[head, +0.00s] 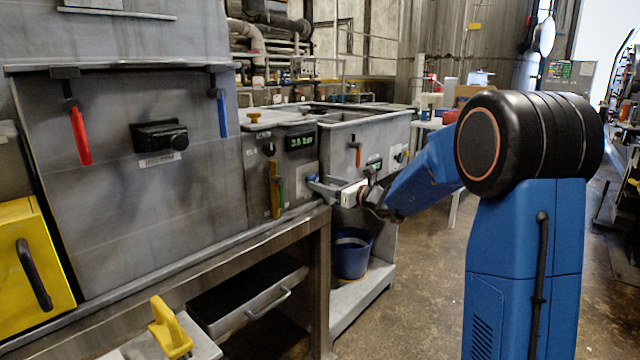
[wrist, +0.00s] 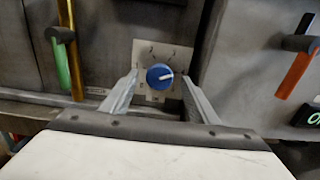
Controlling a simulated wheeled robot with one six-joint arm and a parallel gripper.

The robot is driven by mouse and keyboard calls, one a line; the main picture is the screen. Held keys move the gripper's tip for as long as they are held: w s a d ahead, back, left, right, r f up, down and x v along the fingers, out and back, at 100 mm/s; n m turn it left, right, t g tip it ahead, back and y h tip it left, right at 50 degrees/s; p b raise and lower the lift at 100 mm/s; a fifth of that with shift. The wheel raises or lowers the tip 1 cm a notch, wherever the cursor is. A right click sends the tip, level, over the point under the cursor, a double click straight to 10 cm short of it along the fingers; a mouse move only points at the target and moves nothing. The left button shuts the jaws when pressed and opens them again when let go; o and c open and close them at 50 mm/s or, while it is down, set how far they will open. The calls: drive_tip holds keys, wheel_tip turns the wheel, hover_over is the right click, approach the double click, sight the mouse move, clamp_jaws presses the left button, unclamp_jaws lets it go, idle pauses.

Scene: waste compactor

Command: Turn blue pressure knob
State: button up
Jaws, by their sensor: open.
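The blue pressure knob (wrist: 160,76) is round with a white pointer line and sits on a pale square dial plate (wrist: 150,54) on the grey machine front. In the wrist view it lies between the tips of my open gripper (wrist: 160,88), with a gap on both sides. The pointer points to the right and slightly up.
In the wrist view a green handle (wrist: 60,65) and yellow bar (wrist: 73,50) are left of the knob, and a red-orange handle (wrist: 295,75) is right. In the head view a display (head: 300,141) is above my gripper. A blue bucket (head: 352,253) stands below.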

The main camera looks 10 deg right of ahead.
drive_tip(key=shift+x, duration=0.95)
drive_tip(key=c, duration=1)
drive_tip(key=shift+s+n, duration=0.1)
drive_tip(key=shift+n, duration=2.8)
drive_tip(key=o, duration=1)
